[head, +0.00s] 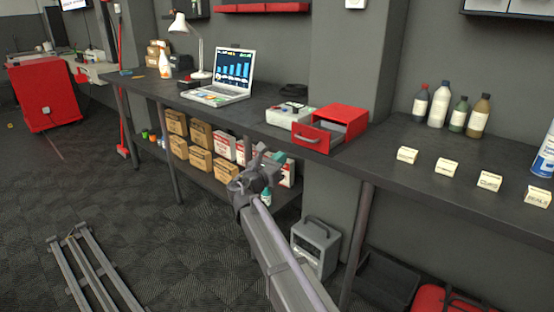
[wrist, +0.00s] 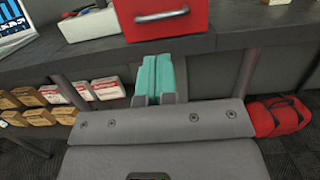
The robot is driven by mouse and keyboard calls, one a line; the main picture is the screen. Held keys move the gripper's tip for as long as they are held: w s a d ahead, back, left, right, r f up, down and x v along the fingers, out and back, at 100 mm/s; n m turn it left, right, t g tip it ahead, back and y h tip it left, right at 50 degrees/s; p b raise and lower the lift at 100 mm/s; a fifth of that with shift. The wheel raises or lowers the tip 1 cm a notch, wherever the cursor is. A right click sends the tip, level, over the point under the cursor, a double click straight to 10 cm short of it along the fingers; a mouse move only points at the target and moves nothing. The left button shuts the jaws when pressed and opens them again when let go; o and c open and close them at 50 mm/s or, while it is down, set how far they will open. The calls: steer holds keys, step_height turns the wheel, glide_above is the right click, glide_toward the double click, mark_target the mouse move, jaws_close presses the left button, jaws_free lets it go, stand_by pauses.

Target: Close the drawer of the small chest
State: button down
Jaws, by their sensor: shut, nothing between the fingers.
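The small red chest (head: 345,112) stands on the dark workbench in the head view. Its red drawer (head: 311,139) is pulled out towards the bench's front edge, with a grey handle on its front and its inside partly visible. In the wrist view the drawer front (wrist: 150,27) and its handle (wrist: 162,15) show at the top. My gripper (head: 272,154) is below and to the left of the drawer, in front of the bench edge, apart from it. Its teal fingers (wrist: 153,62) are closed together and empty, pointing at the bench edge under the drawer.
A white box-like device (head: 288,114) stands left of the chest, and a laptop (head: 220,84) farther left. Bottles (head: 440,105) and small labelled cards (head: 445,167) are to the right. The bench edge (wrist: 215,43) lies ahead; cartons (head: 200,160) fill the shelf below.

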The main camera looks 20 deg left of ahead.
mark_target(302, 139)
steer(key=p+x, duration=0.1)
steer(key=x, duration=0.8)
steer(key=shift+w, duration=0.25)
steer(key=shift+w+d, duration=0.1)
steer(key=shift+w, duration=0.05)
